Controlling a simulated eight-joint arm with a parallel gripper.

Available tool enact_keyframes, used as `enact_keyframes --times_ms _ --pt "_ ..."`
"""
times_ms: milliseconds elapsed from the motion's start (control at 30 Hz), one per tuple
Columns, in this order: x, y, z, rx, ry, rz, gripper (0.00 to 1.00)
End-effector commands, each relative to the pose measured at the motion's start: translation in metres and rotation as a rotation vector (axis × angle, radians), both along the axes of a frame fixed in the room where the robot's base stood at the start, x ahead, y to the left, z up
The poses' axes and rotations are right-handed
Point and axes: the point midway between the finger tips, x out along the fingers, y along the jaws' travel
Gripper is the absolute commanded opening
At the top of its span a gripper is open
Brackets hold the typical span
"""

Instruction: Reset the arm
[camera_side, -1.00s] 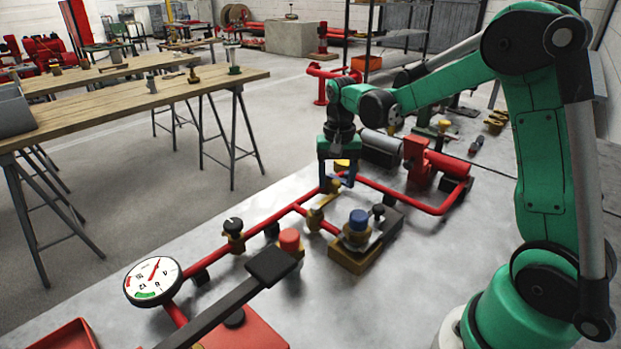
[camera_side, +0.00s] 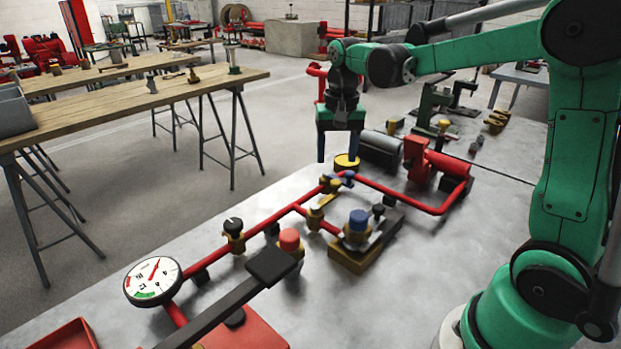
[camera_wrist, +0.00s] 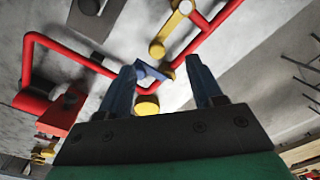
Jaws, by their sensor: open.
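My gripper (camera_side: 337,160) hangs pointing down above the far end of the red pipe run. Its two blue fingers are apart with nothing between them. In the wrist view my gripper (camera_wrist: 170,75) also shows open and empty. Below it are a yellow round cap (camera_side: 346,162) and a small blue-handled valve (camera_side: 347,176) on the red pipe (camera_side: 385,187). The fingertips appear above these parts, and I see no contact. The blue handle (camera_wrist: 153,72) and the yellow cap (camera_wrist: 147,106) show near the left finger in the wrist view.
The metal table (camera_side: 230,285) carries a pressure gauge (camera_side: 152,281), a black lever (camera_side: 225,310), a valve with a blue knob (camera_side: 358,222) and a red pump (camera_side: 432,165) with a grey motor (camera_side: 382,148). Wooden trestle tables (camera_side: 140,105) stand at the left. The air above the pipes is free.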

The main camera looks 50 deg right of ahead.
Motion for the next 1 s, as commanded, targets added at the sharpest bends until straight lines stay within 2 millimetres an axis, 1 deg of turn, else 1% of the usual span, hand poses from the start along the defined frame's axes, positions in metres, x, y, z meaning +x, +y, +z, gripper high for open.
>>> enact_keyframes --times_ms 100,233,400,500,700,1000 --pt "-0.015 0.024 0.011 -0.033 -0.094 0.132 0.59" --pt "-0.036 0.051 0.017 -0.084 -0.227 0.313 0.59" --pt "-0.062 0.078 0.013 -0.156 -0.390 0.523 0.59" --pt "-0.072 0.089 0.007 -0.190 -0.461 0.612 0.59" --pt "-0.081 0.098 0.000 -0.227 -0.533 0.699 0.59" --pt "-0.081 0.098 0.000 -0.231 -0.538 0.705 0.59"
